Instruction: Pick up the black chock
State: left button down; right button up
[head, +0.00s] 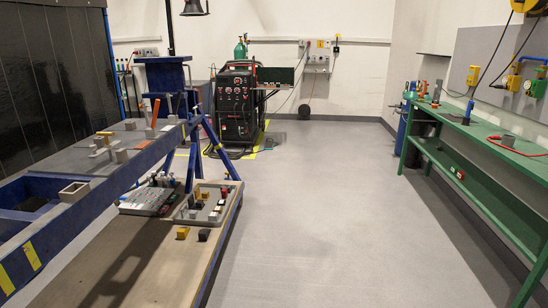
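A small dark block (204,235), which looks like the black chock, sits on the wooden bench (140,262) at the lower left in the head view. It stands close to the bench's right edge, just in front of the grey tray and apart from it. A yellow block (183,232) sits to its left with a small gap. Neither of my grippers is in view.
The grey tray (183,214) behind the block holds several small coloured pieces. The blue jig frame (62,222) rises along the bench's left side. A green workbench (490,157) stands at right. A welding machine (238,103) stands at the back. The middle floor is clear.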

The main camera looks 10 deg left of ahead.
aim_at(203, 234)
jog(key=i+u, duration=0.1)
jog(key=i, duration=0.8)
jog(key=i+l, duration=0.15)
jog(key=i, duration=0.75)
jog(key=i+j+u, duration=0.05)
